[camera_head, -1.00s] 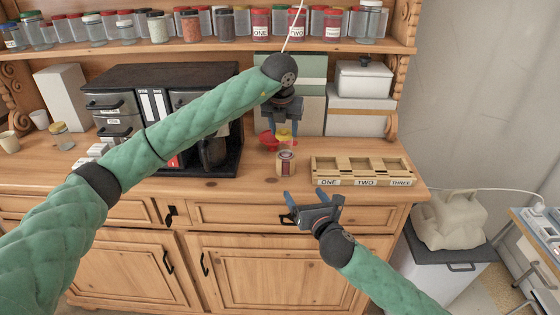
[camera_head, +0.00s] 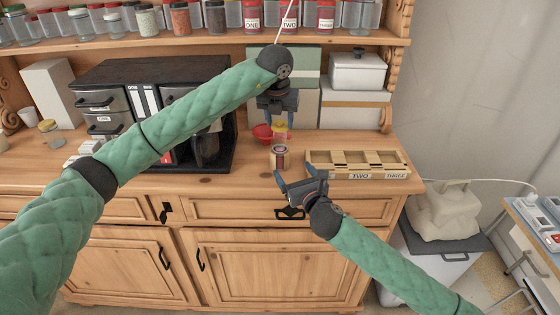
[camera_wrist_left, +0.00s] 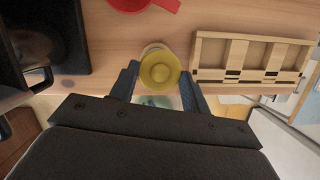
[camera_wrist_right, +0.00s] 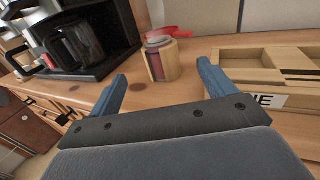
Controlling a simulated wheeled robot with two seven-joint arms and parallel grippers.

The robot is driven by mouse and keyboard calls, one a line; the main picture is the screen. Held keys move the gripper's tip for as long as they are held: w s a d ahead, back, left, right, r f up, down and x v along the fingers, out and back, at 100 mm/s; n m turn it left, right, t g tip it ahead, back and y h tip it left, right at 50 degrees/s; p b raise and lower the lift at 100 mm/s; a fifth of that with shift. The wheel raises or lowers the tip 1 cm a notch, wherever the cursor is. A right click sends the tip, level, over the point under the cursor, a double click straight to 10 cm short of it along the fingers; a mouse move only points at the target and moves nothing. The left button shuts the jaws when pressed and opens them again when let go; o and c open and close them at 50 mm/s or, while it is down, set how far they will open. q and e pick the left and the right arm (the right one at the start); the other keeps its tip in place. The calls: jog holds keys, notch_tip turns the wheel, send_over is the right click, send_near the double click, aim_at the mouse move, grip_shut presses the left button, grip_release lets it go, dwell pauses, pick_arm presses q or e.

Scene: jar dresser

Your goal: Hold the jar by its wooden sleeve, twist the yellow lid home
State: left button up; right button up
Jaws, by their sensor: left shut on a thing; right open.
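The jar (camera_head: 280,159) in its wooden sleeve stands upright on the dresser top; its sleeve also shows in the right wrist view (camera_wrist_right: 163,64). My left gripper (camera_head: 279,114) points down above the jar, shut on the yellow lid (camera_head: 280,131). In the left wrist view the lid (camera_wrist_left: 160,69) sits between the fingertips and hides most of the jar. My right gripper (camera_head: 299,181) is open and empty, in front of the jar near the dresser's front edge. Its fingers point toward the jar, apart from it.
A wooden rack (camera_head: 357,163) labelled TWO and THREE lies right of the jar. A red funnel-like thing (camera_head: 262,132) is behind the jar. A coffee machine (camera_head: 212,145) stands to the left. Shelf jars (camera_head: 181,18) line the back. Dresser top in front of the jar is clear.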

aim_at(284, 158)
jog(key=x, duration=0.8)
jog(key=shift+w+a, duration=0.1)
jog(key=shift+w, duration=0.25)
jog(key=c, duration=1.5)
pick_arm(q)
jog(key=shift+f, duration=2.45)
pick_arm(e)
jog(key=shift+o, duration=0.2)
pick_arm(q)
jog(key=shift+f, duration=0.85)
jog(key=shift+f, duration=0.6)
pick_arm(e)
grip_shut()
pick_arm(q)
jog(key=shift+a+m+h, duration=0.1)
jog(key=shift+m+h, duration=0.4)
jog(key=shift+m, duration=1.2)
